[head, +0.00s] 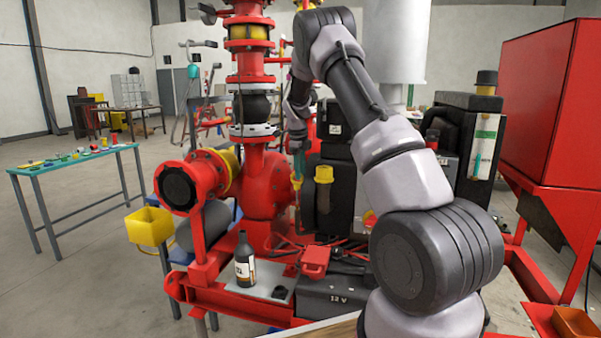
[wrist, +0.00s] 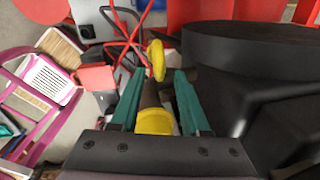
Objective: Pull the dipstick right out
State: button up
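The dipstick's yellow handle (head: 297,182) shows in the head view at the side of the dark engine, just below my gripper (head: 297,148). In the wrist view a yellow ring (wrist: 157,60) stands between the tips of my gripper (wrist: 159,78). It looks like the dipstick's handle. The two teal fingers are apart, with gaps visible beside the ring, so they do not look closed on it. A yellow cap (wrist: 154,121) on a brown tube lies nearer the palm in the wrist view. The dipstick's lower part is hidden.
A yellow-capped filler neck (head: 323,175) stands close right of the handle. The red pump casing (head: 265,190) is to the left. A black bottle (head: 244,262) and a 12 V battery (head: 335,297) sit in front. Red hoses run below. A tool table (head: 75,160) is far left.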

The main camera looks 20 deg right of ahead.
notch_tip(320, 180, up, 11)
jog(key=s+a, duration=0.1)
jog(key=shift+f, duration=0.15)
dwell(0.5)
jog(key=shift+s, duration=0.1)
jog(key=s+a+r+n+t+y, duration=0.1)
jog(key=s+r+n+t, duration=0.1)
jog(key=s+r+n, duration=0.6)
jog(key=s+a+r+n+t+y, duration=0.1)
jog(key=s+a+r+n+y, duration=0.15)
jog(key=s+r, duration=0.7)
jog(key=s+a+f+n+t, duration=0.1)
jog(key=s+n, duration=0.5)
jog(key=s, duration=0.6)
jog(key=s+a+f+n+t, duration=0.2)
jog(key=s+f+n, duration=0.2)
jog(key=s, duration=0.9)
jog(key=shift+n, duration=0.95)
